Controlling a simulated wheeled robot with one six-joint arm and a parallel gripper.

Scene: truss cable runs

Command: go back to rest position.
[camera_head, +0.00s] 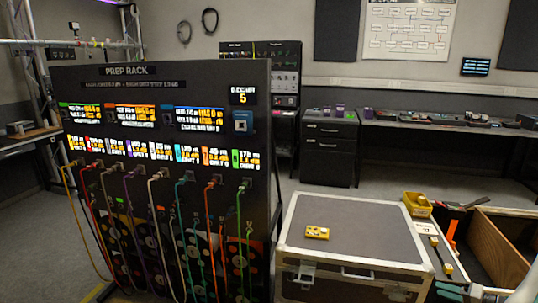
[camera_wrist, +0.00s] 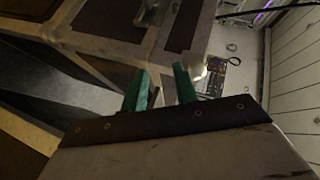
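My gripper (camera_wrist: 161,88) shows in the wrist view as two green fingers. They stand apart with a gap between them, and I see nothing held in the gap. The fingers point toward a brown and grey framed surface (camera_wrist: 100,45). I cannot tell how far they are from it.
A black prep rack (camera_head: 165,75) with several coloured cables stands at left. A grey-topped case (camera_head: 350,225) carries a small yellow device (camera_head: 317,232). A wooden-sided open box (camera_head: 490,245) and a yellow bin (camera_head: 417,204) are at right. Floor behind the case is clear.

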